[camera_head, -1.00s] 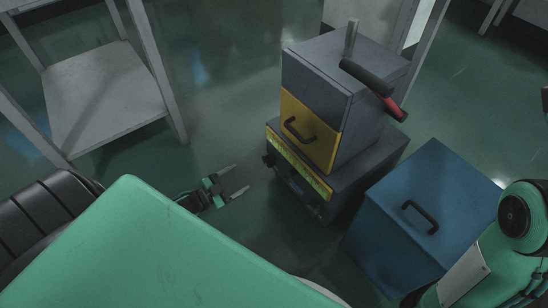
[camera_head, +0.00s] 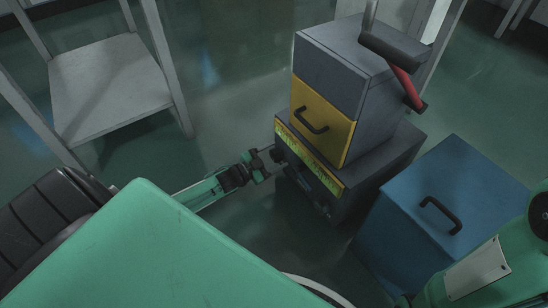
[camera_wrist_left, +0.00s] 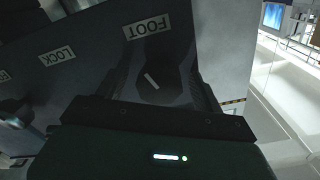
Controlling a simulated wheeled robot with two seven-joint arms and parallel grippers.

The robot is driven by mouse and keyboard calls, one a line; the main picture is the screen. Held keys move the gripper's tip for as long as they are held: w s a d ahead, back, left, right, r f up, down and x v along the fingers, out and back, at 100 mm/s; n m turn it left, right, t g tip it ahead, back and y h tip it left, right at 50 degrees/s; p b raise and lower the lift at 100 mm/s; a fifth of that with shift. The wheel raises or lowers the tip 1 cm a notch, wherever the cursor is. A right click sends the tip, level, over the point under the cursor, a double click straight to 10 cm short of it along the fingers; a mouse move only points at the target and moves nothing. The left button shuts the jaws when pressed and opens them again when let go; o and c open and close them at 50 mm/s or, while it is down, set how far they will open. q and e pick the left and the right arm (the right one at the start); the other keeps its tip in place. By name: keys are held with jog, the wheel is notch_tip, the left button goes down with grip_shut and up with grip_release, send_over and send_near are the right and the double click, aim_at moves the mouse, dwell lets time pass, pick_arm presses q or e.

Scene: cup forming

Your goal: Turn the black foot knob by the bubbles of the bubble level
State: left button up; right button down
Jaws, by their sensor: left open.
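The black foot knob (camera_wrist_left: 153,84) has a white pointer line, which is tilted. It sits on the dark panel below a FOOT label (camera_wrist_left: 147,27), which appears upside down in the left wrist view. My left gripper (camera_wrist_left: 160,88) is open, with one finger on each side of the knob; whether they touch it I cannot tell. In the head view my left gripper (camera_head: 265,164) reaches the left front corner of the dark machine base (camera_head: 385,170). I cannot make out a bubble level or its bubbles. My right gripper is not in view.
A LOCK label (camera_wrist_left: 57,57) marks the panel beside the knob. Above the base are a yellow drawer front (camera_head: 318,118) and a black-and-red lever (camera_head: 400,78). A blue box (camera_head: 440,180) stands at right, a grey shelf (camera_head: 105,80) at left. Open floor lies between shelf and machine.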

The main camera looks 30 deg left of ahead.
pick_arm(q)
jog(key=c, duration=1)
jog(key=shift+m, duration=0.3)
jog(key=shift+r+m+p, duration=0.1)
jog(key=shift+m+p, duration=0.6)
jog(key=shift+m, duration=0.1)
jog(key=m+p, duration=0.1)
jog(key=m, duration=0.2)
jog(key=shift+m, duration=0.3)
jog(key=m, duration=0.4)
jog(key=shift+p, duration=0.35)
jog(key=m, duration=0.5)
jog(key=shift+a+m, duration=0.1)
jog(key=shift+m, duration=0.2)
